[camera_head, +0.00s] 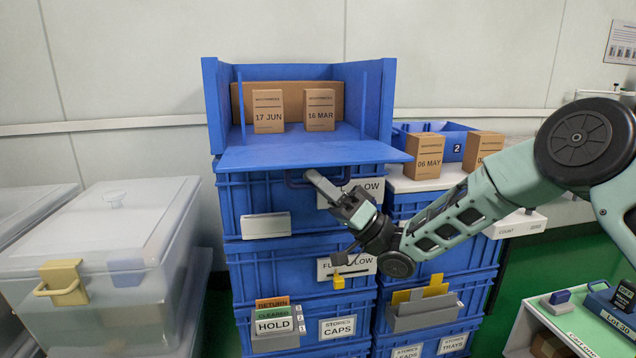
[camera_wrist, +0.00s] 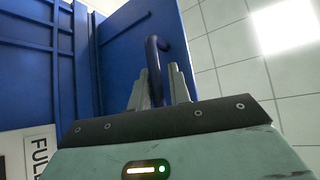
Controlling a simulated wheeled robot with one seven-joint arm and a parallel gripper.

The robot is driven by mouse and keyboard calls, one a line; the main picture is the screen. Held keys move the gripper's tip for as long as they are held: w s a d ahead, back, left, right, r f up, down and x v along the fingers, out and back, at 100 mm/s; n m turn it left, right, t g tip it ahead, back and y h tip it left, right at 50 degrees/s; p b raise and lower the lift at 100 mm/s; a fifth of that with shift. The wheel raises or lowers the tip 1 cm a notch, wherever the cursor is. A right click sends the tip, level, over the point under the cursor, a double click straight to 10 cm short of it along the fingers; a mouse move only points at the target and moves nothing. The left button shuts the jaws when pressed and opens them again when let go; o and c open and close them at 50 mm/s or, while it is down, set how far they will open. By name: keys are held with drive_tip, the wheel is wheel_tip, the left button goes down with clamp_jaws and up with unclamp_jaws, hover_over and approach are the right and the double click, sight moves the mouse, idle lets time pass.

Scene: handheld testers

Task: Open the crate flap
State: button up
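The blue crate flap (camera_head: 300,152) is folded down and lies about level in front of the top crate (camera_head: 218,105), whose front stands open. A dark blue handle loop (camera_head: 292,182) hangs under the flap's front edge. My gripper (camera_head: 312,176) is at this handle, reaching in from the right. In the wrist view, the handle (camera_wrist: 154,62) passes between the two grey fingers (camera_wrist: 160,88), which are close together around it. The flap's blue face (camera_wrist: 125,50) fills the view behind them. The inner part of the grip is partly hidden by the fingers.
Two brown boxes, 17 JUN (camera_head: 268,112) and 16 MAR (camera_head: 319,110), stand inside the crate. A 06 MAY box (camera_head: 424,156) stands right of the flap, near my arm. Blue crates (camera_head: 250,265) are stacked below. A lidded clear bin (camera_head: 100,235) is at left.

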drive_tip(key=shift+o, duration=0.8)
drive_tip(key=p+v, duration=0.1)
drive_tip(key=v, duration=1.6)
drive_tip(key=shift+d+f, duration=0.2)
drive_tip(key=shift+w+a, duration=0.1)
